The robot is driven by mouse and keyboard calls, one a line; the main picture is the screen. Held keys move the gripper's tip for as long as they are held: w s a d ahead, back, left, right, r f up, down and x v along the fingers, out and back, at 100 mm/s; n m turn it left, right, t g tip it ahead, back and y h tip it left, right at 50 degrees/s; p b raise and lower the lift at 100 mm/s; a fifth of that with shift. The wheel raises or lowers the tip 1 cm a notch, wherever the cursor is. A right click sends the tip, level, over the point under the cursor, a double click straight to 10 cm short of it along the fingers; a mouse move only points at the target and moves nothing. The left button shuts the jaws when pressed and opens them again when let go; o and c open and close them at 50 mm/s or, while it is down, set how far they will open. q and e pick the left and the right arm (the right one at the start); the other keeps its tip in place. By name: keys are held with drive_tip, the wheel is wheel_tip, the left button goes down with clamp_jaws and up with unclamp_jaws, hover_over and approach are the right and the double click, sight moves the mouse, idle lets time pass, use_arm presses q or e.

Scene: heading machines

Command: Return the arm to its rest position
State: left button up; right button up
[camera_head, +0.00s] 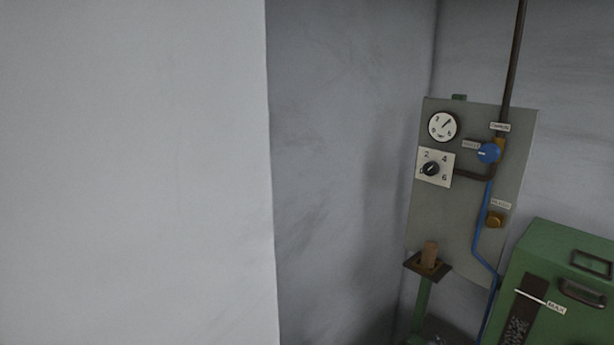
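Neither of my arms and neither gripper shows in the head view, so their pose and whether they hold anything are hidden.
A pale wall (135,170) fills the left. A grey panel (455,220) at right bears a round gauge (443,127), a black numbered dial (431,169), a blue knob (488,153) and a brass knob (495,219). Below are a brown block (429,254) on a stand and a green machine (560,270).

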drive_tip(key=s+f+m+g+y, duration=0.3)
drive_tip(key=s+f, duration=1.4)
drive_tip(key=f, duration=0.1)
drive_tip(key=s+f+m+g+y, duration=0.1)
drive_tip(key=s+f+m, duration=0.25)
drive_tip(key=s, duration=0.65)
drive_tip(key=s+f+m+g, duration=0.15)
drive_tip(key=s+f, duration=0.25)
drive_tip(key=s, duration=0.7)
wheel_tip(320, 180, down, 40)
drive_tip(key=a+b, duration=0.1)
drive_tip(key=b, duration=0.9)
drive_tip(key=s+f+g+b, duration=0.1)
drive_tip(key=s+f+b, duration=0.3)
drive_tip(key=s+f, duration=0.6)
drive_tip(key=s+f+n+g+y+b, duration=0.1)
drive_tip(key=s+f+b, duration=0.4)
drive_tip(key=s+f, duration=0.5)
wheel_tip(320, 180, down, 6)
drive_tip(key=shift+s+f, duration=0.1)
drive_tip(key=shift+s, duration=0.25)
